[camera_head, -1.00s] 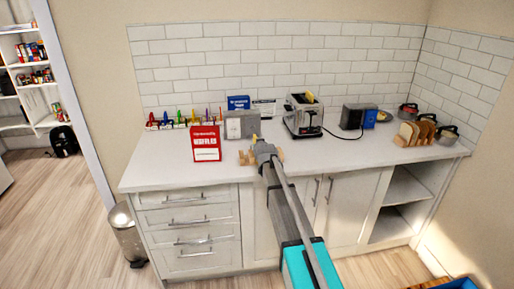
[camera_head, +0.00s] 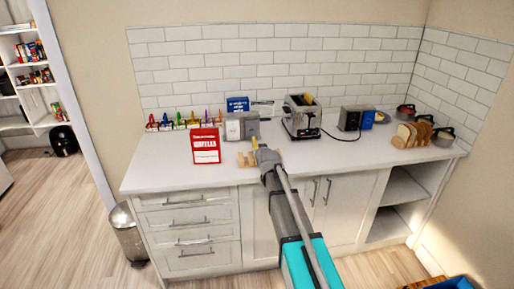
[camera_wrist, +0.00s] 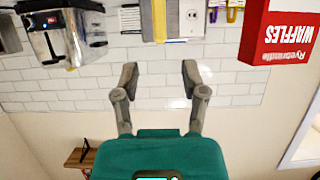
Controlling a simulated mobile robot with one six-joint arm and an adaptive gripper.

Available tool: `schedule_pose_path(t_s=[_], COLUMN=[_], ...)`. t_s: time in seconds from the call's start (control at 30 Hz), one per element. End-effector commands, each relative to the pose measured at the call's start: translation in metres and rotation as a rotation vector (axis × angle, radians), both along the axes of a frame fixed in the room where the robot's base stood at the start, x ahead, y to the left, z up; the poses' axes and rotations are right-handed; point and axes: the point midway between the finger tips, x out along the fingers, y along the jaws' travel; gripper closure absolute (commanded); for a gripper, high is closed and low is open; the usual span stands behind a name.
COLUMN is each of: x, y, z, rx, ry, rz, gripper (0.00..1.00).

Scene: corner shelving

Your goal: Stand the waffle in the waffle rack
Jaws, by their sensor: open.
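A small light-wood rack (camera_head: 246,161), probably the waffle rack, stands at the counter's front edge; my gripper and arm hide its right part. A golden-brown piece (camera_head: 309,99), possibly the waffle, sticks up from the silver toaster (camera_head: 303,122). The toaster also shows at the upper left of the wrist view (camera_wrist: 62,42). My gripper (camera_head: 262,151) is above the counter's front, beside or over the rack; I cannot tell which. In the wrist view its fingers (camera_wrist: 160,76) are apart with nothing held between them.
A red waffles box (camera_head: 206,146) stands left of the rack, with a grey box (camera_head: 236,126) behind. Several coloured items (camera_head: 180,121) line the back left. The counter's left front is clear.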

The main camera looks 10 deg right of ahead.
Motion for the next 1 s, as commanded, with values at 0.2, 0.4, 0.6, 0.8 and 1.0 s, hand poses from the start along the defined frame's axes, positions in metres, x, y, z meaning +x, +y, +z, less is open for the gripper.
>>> schedule_pose_path(t_s=[0.2, 0.4, 0.6, 0.8, 1.0], x=[-0.030, -0.040, -0.040, -0.040, -0.040], y=[0.000, 0.000, 0.000, -0.001, -0.001], z=[0.014, 0.017, 0.017, 0.017, 0.017], rx=[0.000, 0.000, 0.000, 0.000, 0.000], ry=[0.000, 0.000, 0.000, 0.000, 0.000], rz=[0.000, 0.000, 0.000, -0.001, -0.001], gripper=[0.44, 0.44, 0.44, 0.44, 0.44])
